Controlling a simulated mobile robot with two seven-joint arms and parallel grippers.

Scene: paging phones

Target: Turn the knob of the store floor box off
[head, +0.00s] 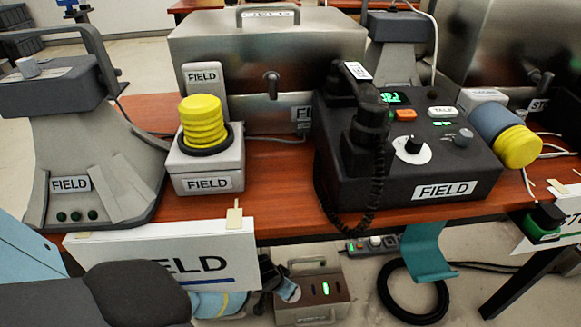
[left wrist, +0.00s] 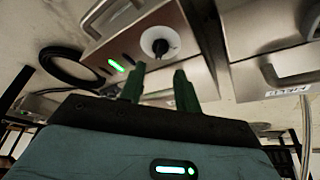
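A metal floor box (head: 322,300) stands on the floor under the table, with a handle on top and a lit green light. No name label shows on it, so I cannot tell which box it is. The left wrist view shows a metal box (left wrist: 130,35) with a lit green light and a black knob (left wrist: 160,44) on a white dial. My left gripper (left wrist: 160,82) is open and empty, its two green fingers apart, with the knob beyond and between their tips. The knob's pointer setting is too small to tell. My right gripper is not in view.
The wooden table (head: 270,185) holds a black FIELD phone console (head: 440,165) and a FIELD yellow beacon (head: 203,120). A white FIELD sign (head: 150,250) hangs in front. A power strip (head: 372,244), black coiled cable (head: 388,300) and teal bracket (head: 423,250) are near the floor box.

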